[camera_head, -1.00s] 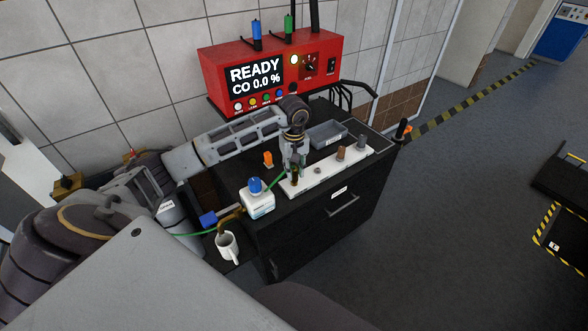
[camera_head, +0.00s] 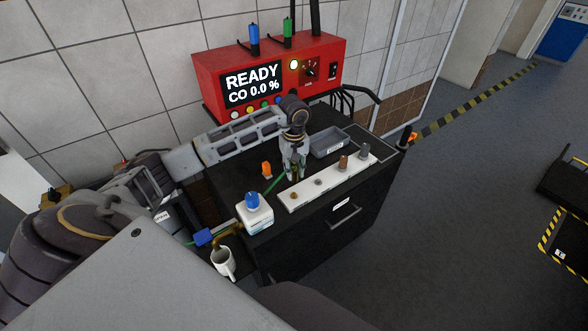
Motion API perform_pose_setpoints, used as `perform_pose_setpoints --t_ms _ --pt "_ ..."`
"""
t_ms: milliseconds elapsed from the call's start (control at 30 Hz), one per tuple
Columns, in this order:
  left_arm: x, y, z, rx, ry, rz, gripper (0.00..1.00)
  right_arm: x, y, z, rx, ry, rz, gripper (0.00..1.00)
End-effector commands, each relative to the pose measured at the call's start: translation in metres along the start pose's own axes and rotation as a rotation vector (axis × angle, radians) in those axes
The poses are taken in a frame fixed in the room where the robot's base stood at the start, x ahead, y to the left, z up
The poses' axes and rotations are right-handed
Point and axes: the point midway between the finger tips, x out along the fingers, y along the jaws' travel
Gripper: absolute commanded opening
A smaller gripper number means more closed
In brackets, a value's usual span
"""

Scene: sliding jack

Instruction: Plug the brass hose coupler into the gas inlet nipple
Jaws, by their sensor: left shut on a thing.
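My left gripper (camera_head: 295,172) reaches in from the left over the black cabinet top. It is shut on a small, dark, brassy piece, the hose coupler (camera_head: 295,172), mostly hidden between the fingers. A green hose (camera_head: 273,184) runs from it down to the left. The coupler is just behind the white strip (camera_head: 331,182), which carries several fittings. At the strip's left end a small brass stub (camera_head: 294,196) shows bare. I cannot tell for sure which fitting is the gas inlet nipple. My right gripper is not in view.
A red analyser (camera_head: 268,72) reading READY stands behind. A grey tray (camera_head: 329,142), an orange piece (camera_head: 266,169) and a white bottle with blue cap (camera_head: 255,213) stand around the gripper.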

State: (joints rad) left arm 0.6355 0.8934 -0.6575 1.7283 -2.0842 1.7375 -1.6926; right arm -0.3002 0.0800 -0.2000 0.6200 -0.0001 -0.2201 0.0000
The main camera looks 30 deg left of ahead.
Motion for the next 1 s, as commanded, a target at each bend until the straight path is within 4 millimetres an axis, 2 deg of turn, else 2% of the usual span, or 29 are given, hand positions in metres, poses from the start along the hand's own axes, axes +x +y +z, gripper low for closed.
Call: perform_pose_setpoints --t_ms 167,733,867,1000 --pt "0.001 0.000 0.000 0.000 0.002 0.000 0.00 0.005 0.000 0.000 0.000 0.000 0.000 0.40" --pt "0.033 0.000 0.000 0.000 0.000 0.000 0.00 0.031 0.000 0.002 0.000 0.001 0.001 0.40" --pt "0.040 0.000 0.000 0.000 0.000 0.000 0.00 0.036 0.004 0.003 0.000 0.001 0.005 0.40" --pt "0.047 0.000 0.000 0.000 0.000 0.001 0.00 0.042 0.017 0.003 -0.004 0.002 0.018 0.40"
